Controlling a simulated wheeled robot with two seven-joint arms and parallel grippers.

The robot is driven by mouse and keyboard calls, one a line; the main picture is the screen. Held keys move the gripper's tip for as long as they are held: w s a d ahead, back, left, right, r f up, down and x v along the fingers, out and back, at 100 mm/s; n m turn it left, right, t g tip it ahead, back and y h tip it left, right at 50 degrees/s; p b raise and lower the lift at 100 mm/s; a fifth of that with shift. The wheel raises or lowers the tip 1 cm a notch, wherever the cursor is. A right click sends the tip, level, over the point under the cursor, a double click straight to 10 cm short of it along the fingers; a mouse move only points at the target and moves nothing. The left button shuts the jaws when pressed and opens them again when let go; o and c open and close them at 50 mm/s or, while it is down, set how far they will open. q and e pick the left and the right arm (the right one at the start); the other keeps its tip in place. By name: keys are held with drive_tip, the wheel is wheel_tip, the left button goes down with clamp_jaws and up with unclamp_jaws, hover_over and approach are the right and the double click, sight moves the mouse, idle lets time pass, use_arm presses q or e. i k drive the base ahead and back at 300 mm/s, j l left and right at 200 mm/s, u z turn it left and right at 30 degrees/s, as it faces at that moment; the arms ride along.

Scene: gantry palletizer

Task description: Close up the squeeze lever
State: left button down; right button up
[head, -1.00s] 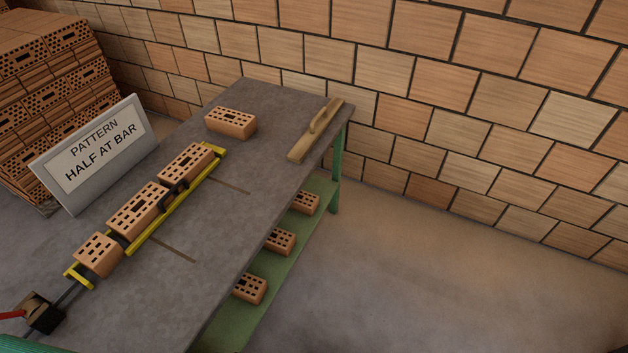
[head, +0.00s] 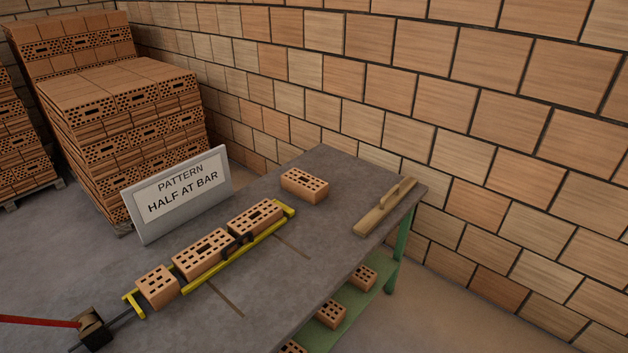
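The squeeze lever is a red bar (head: 38,321) at the lower left, running from the left edge to a dark block (head: 94,328). A thin dark rod leads from that block to the yellow clamp frame (head: 243,259) on the table. In the frame stand a half brick (head: 157,288) nearest the lever, a middle brick (head: 202,254) and a far brick (head: 255,217), in a row. A narrow gap seems to show between the half brick and the middle brick. A dark handle (head: 243,240) sits on the frame's near side. Neither gripper is in view.
A loose brick (head: 304,184) and a wooden float (head: 385,207) lie at the table's (head: 310,255) far end. A sign (head: 178,194) reads "PATTERN HALF AT BAR". Several bricks lie on the green lower shelf (head: 340,322). Brick stacks (head: 125,125) stand behind left.

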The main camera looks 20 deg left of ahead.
sight(86, 321)
drive_tip(key=u, duration=2.5)
drive_tip(key=k+l+z, duration=0.2)
drive_tip(key=i+l, duration=0.05)
drive_tip(key=l, duration=0.05)
